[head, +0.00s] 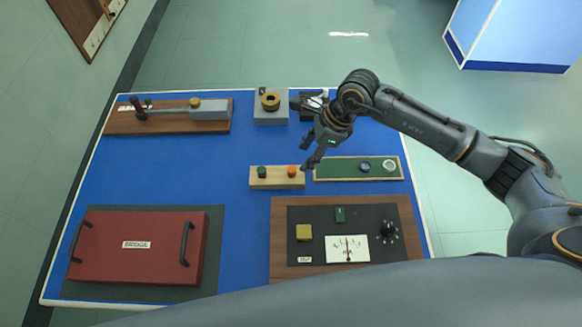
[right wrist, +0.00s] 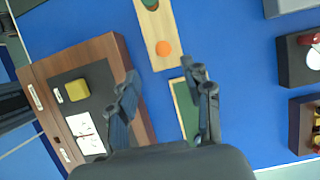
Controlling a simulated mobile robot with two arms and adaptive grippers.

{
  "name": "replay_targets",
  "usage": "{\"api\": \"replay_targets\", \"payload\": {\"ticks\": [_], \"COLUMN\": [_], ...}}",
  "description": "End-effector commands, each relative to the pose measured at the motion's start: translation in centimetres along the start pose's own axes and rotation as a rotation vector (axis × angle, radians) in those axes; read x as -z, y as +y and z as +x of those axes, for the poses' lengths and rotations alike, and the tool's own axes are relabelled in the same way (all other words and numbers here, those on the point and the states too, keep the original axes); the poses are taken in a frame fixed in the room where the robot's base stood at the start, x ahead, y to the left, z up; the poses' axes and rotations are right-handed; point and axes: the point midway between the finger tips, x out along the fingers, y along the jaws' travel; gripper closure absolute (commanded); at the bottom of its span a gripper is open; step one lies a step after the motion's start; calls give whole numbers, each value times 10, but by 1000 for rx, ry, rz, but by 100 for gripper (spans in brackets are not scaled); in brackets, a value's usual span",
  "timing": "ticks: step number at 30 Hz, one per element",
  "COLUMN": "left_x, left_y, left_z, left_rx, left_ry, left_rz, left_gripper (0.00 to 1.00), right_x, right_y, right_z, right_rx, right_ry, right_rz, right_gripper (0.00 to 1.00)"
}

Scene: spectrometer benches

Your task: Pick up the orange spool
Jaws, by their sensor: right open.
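The orange spool (head: 292,171) stands at the right end of a pale wooden block (head: 277,184), with a green spool (head: 262,172) at the block's left end. In the right wrist view the orange spool (right wrist: 163,48) shows as a round orange top, beyond the fingertips and between their lines. My right gripper (head: 307,151) is open and empty, above and just right of the orange spool, apart from it. It also shows in the right wrist view (right wrist: 163,77), with its two fingers spread. My left gripper is not in view.
A green tray (head: 340,169) with small round items lies just right of the block. A meter panel (head: 278,245) is in front, a red case (head: 130,268) front left. A grey block with a brass ring (head: 270,101) stands behind. Blue tabletop (head: 180,165) is clear at left.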

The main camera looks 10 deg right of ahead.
Motion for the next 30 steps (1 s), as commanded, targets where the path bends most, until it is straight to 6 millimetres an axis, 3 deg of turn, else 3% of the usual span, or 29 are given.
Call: {"api": "replay_targets", "payload": {"ticks": [6, 11, 15, 19, 29, 30], "left_x": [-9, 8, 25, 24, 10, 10], "left_y": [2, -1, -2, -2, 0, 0], "left_z": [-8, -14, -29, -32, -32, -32], "left_rx": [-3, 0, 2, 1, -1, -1], "left_ry": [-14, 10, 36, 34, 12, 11], "left_rz": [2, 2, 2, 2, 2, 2], "left_gripper": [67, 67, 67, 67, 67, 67], "right_x": [-1, -1, -1, 0, 1, 1], "right_y": [0, -1, -2, -3, -4, -4], "right_z": [28, 38, 57, 76, 85, 84], "right_rx": [-1, -2, -4, -3, 0, 0], "right_ry": [-1, 1, 0, 1, 0, 0], "right_rz": [1, 1, 3, 2, -1, -1], "right_gripper": [51, 51, 51, 51, 51, 59]}}
